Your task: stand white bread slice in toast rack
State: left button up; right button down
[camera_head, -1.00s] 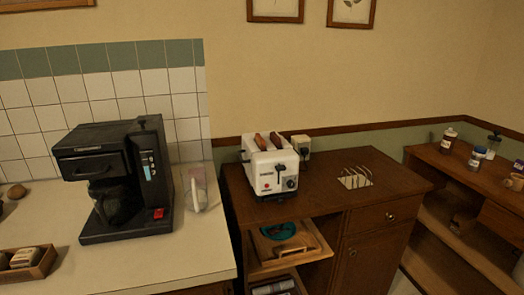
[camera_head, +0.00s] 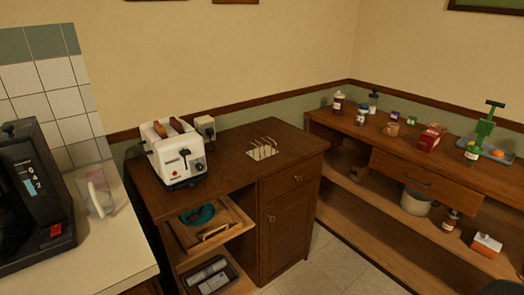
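The toast rack (camera_head: 262,150) is a small metal rack with several upright dividers on a pale base. It stands on the brown cabinet's top, right of the toaster. Its slots look empty from here. A white toaster (camera_head: 174,152) to its left has two brown toast slices (camera_head: 170,128) sticking out of its top. I cannot pick out a white bread slice in this view. Neither of my grippers can be made out in view.
The brown cabinet (camera_head: 232,170) has free top around the rack. Its open shelves hold a wooden tray (camera_head: 237,226) with a teal item. A coffee maker (camera_head: 30,195) is at left. A long sideboard (camera_head: 400,150) at right carries jars, boxes and a green juicer-like device (camera_head: 485,128).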

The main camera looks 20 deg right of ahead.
aim_at(258, 154)
jog(key=i+l, duration=0.15)
jog(key=l, duration=0.2)
jog(key=i+l+u, duration=0.1)
jog(key=l, duration=0.25)
jog(key=i+l, duration=0.15)
jog(key=l, duration=0.25)
jog(key=i+l, duration=0.15)
jog(key=l, duration=0.2)
jog(key=i+l+u, duration=0.1)
jog(key=l, duration=0.25)
jog(key=i+l, duration=0.1)
jog(key=l, duration=0.3)
jog(key=i+l+u, duration=0.1)
jog(key=l, duration=0.3)
